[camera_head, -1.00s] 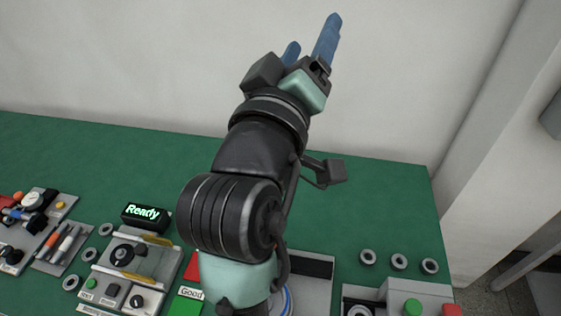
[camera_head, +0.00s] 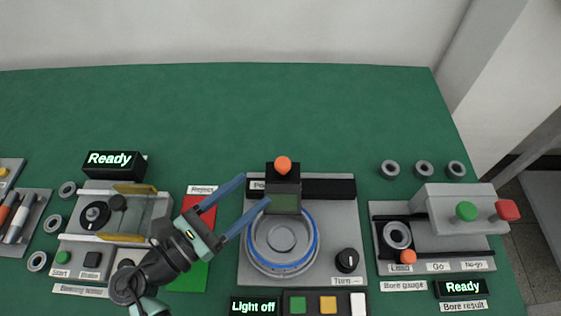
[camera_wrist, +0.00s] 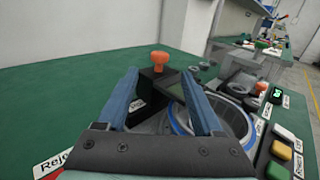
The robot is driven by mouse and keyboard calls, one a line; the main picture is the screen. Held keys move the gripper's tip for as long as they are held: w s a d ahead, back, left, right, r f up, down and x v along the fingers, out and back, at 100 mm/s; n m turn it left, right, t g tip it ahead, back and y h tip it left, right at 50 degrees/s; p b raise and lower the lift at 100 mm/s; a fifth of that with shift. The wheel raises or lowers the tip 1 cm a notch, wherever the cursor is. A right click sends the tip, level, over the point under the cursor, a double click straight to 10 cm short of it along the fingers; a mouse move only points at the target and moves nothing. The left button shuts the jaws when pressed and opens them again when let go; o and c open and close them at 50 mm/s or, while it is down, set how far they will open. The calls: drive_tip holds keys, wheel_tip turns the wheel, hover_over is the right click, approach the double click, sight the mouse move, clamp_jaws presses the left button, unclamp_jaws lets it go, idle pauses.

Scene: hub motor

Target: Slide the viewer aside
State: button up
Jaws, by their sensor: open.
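The viewer (camera_head: 284,190) is a black block with an orange knob (camera_head: 283,164) on top and a dark green window (camera_head: 285,204). It stands at the back of a grey station, over the rear edge of a blue-ringed round dish (camera_head: 282,240). My gripper (camera_head: 256,188) is open and empty, its two blue fingers pointing at the viewer from the left. The fingertips appear just left of it, apart from the knob. In the wrist view the knob (camera_wrist: 160,61) and the viewer's dark body (camera_wrist: 155,82) show between and beyond the fingers.
A black rail (camera_head: 328,188) runs right from the viewer and looks clear. A dark dial (camera_head: 347,260) sits at the station's front right. The bore gauge (camera_head: 455,222) stands further right. Red and green pads lie left, partly behind my arm. The green table behind is free.

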sight(277, 169)
drive_tip(key=x, duration=0.9)
drive_tip(key=shift+w+d, duration=0.2)
drive_tip(key=shift+w, duration=0.1)
drive_tip(key=shift+c, duration=0.3)
clamp_jaws()
idle(0.6)
